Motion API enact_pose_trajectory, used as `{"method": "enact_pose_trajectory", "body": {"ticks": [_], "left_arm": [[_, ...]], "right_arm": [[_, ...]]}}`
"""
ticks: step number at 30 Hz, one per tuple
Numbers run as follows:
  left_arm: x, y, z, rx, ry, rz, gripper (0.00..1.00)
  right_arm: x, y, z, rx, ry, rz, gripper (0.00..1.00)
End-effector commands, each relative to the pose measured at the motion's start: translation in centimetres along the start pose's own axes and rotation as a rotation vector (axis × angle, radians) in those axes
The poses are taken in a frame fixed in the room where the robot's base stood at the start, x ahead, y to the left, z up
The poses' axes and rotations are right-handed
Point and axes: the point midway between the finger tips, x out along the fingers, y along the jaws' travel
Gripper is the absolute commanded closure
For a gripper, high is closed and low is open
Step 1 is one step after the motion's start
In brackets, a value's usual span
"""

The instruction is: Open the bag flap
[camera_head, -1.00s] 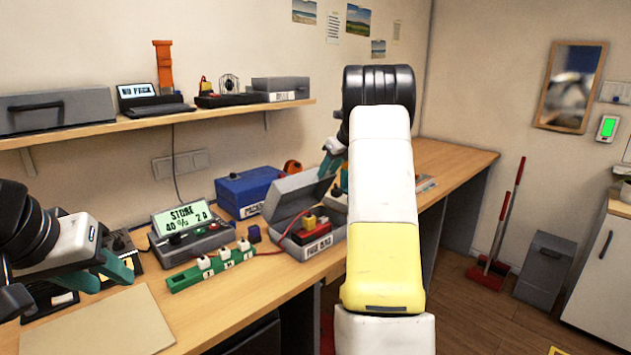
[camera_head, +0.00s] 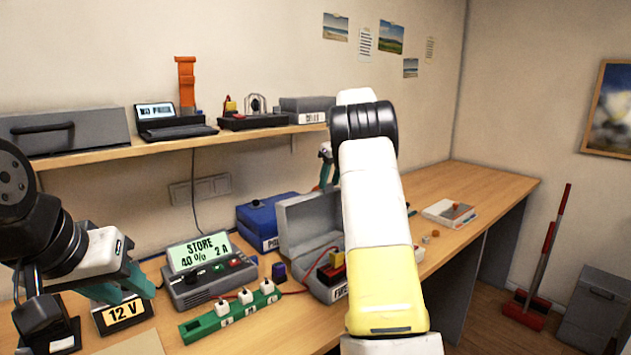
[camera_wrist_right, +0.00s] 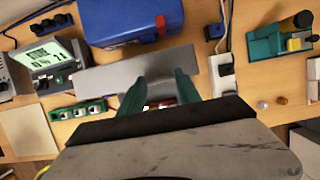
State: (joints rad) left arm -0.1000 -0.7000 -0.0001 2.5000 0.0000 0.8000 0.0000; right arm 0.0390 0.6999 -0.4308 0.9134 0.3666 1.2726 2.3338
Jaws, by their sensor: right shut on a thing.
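The grey box-shaped bag (camera_head: 352,285), with a partly readable label on its front, stands on the bench. Its grey flap (camera_head: 308,225) stands up at the back, clear of the opening. A red, yellow and black pack (camera_head: 333,268) with a red lead sits inside. My right gripper (camera_head: 328,172) is at the flap's upper edge, partly hidden behind my forearm. In the right wrist view its teal fingers (camera_wrist_right: 160,86) are on the grey flap (camera_wrist_right: 115,77). My left gripper (camera_head: 122,286), fingers apart, hovers empty at the left by the 12 V sign (camera_head: 125,314).
A charger (camera_head: 212,275) reading STORE and a green socket strip (camera_head: 230,312) lie left of the bag. A blue box (camera_head: 262,222) stands behind it. A shelf (camera_head: 95,156) runs above. The bench's right part (camera_head: 455,185) is mostly clear.

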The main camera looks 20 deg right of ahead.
Motion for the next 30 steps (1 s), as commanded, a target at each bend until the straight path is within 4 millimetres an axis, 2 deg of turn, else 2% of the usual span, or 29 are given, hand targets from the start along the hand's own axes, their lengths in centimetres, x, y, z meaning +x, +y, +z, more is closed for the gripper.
{"method": "enact_pose_trajectory", "body": {"ticks": [19, 20, 22, 23, 30], "left_arm": [[0.0, 0.0, 0.0, 0.0, 0.0, 0.0, 0.64], [0.0, 0.0, 0.0, 0.0, 0.0, 0.0, 0.64], [0.0, 0.0, 0.0, 0.0, 0.0, 0.0, 0.64], [0.0, 0.0, 0.0, 0.0, 0.0, 0.0, 0.64], [0.0, 0.0, 0.0, 0.0, 0.0, 0.0, 0.64]], "right_arm": [[0.73, 0.16, 0.44, 0.001, 0.002, 0.005, 1.0], [0.74, 0.16, 0.43, 0.001, 0.002, 0.006, 0.55], [0.74, 0.14, 0.41, 0.001, 0.003, 0.005, 0.41], [0.71, 0.13, 0.41, 0.001, 0.003, 0.005, 0.38], [0.58, 0.07, 0.41, 0.0, 0.002, 0.003, 0.38]]}}
